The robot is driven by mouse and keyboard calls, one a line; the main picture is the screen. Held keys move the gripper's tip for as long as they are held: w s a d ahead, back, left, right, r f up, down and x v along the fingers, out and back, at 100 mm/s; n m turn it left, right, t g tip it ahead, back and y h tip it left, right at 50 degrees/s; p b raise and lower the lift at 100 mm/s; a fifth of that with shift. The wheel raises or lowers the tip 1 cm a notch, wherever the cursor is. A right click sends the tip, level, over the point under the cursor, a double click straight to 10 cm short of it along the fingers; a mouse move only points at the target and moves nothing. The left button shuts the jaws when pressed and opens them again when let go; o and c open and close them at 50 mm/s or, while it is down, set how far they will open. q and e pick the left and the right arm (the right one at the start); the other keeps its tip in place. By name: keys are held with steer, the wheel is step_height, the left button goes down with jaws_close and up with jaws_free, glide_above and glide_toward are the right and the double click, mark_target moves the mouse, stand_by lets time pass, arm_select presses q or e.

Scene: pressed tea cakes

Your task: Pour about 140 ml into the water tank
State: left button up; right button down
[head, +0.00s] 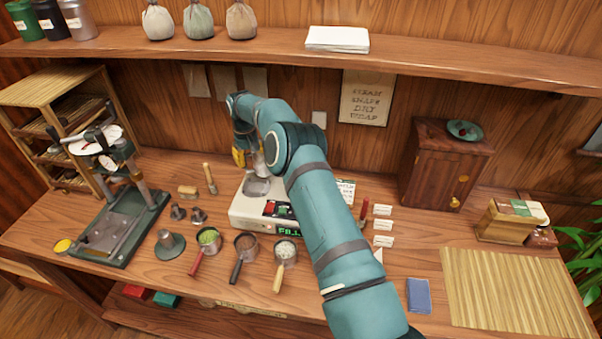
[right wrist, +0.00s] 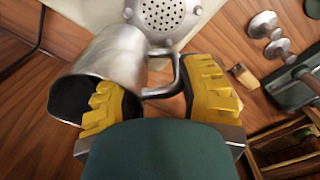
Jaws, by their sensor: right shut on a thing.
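A cream machine (head: 248,217) stands mid-table, with a red button and a green display reading "FILL", partly covered by my arm. In the right wrist view the jug lies between the yellow fingers and a round perforated metal plate (right wrist: 166,18). Its dark mouth faces lower left; I see no water stream. My left gripper is out of view.
A press stand with a dial (head: 112,215) is at the left. Three handled cups, one with green contents (head: 208,238), stand in front of the machine. A wooden cabinet (head: 440,165) and a bamboo mat (head: 520,290) are at the right. A shelf (head: 300,52) runs above.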

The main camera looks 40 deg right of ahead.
steer(key=d+p, duration=0.1)
steer(key=d, duration=0.3)
steer(key=shift+d+f, duration=0.15)
steer(key=shift+d, duration=0.15)
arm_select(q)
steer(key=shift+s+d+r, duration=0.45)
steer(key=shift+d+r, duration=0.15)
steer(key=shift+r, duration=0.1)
arm_select(e)
steer(key=shift+s+d+f, duration=0.1)
steer(key=shift+s+d, duration=0.1)
steer(key=shift+d, duration=0.5)
steer(key=shift+s+d, duration=0.1)
steer(key=shift+s+r+t, duration=0.3)
steer(key=shift+s+t, duration=0.25)
steer(key=shift+t, duration=0.35)
steer(key=shift+s+a+r+t, duration=0.2)
steer(key=shift+r+t, duration=0.1)
steer(key=s+r+t+h, duration=0.1)
steer(key=s+r+t, duration=0.3)
steer(key=r+t, duration=0.4)
steer(key=shift+s+a+r, duration=0.2)
steer(key=shift+s+r, duration=0.2)
steer(key=shift+r, duration=0.25)
